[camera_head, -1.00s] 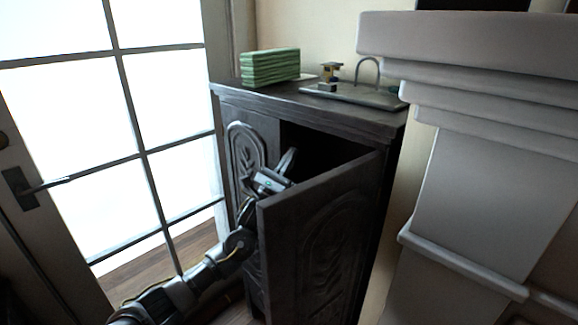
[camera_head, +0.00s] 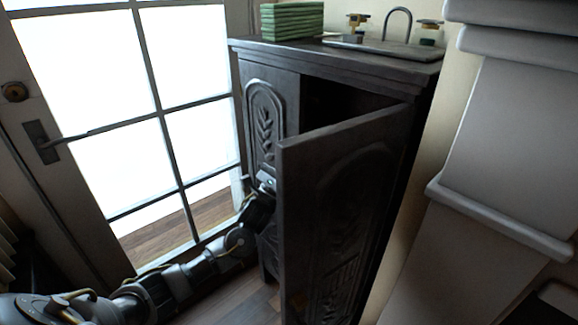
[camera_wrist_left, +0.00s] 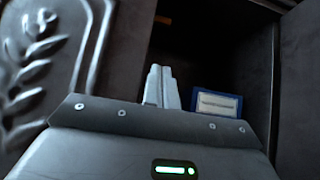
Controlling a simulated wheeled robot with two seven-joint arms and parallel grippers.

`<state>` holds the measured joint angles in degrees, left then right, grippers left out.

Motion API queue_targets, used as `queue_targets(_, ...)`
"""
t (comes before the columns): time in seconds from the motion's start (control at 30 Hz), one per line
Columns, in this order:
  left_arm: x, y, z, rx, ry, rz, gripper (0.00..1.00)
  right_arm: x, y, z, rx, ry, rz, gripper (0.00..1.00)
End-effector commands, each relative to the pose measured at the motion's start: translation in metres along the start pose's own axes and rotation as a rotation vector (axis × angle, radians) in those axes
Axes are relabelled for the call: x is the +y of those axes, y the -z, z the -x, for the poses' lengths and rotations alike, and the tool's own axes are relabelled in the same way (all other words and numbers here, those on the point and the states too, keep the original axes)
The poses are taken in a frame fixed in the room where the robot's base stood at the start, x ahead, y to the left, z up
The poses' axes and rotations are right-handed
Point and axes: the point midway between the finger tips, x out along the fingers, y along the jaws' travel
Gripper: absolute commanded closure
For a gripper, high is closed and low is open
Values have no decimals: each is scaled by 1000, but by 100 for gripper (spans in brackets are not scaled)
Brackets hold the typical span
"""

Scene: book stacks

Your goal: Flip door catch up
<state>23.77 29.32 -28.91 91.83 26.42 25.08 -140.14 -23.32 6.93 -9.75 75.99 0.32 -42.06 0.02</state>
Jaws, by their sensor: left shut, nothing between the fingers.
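The dark carved cabinet (camera_head: 330,62) has its left door (camera_head: 264,118) closed and its right door (camera_head: 345,205) swung open. In the left wrist view my left gripper (camera_wrist_left: 161,86) is shut and empty, its fingers together and pointing into the dark cabinet interior. In the head view the gripper's fingers are hidden behind the open right door; only part of the wrist (camera_head: 262,200) shows by its edge. A small orange-brown piece (camera_wrist_left: 162,19) shows high in the dark interior; I cannot tell whether it is the catch. My right gripper is out of view.
A blue box with a pale label (camera_wrist_left: 217,103) stands inside the cabinet, right of the fingers. A glass-paned door (camera_head: 165,112) is at left, a pale pillar (camera_head: 500,140) at right.

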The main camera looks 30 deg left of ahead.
Motion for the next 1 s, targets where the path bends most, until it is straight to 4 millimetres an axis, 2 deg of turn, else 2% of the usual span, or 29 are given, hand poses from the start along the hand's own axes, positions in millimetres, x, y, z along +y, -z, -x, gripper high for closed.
queue_targets(0.03, 0, 1, 7, 2, 0, 0, 100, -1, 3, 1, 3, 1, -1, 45)
queue_targets(0.2, 0, 0, 18, 0, 1, 1, 100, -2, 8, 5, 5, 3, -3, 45)
queue_targets(0.8, 0, 2, 20, 6, -4, 7, 100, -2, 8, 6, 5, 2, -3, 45)
queue_targets(0.87, 3, 9, 24, 27, -21, 35, 100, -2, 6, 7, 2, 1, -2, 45)
queue_targets(0.97, 13, 35, 44, 103, -94, 148, 100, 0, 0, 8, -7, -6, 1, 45)
queue_targets(1.0, 19, 50, 57, 145, -141, 216, 100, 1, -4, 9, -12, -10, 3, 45)
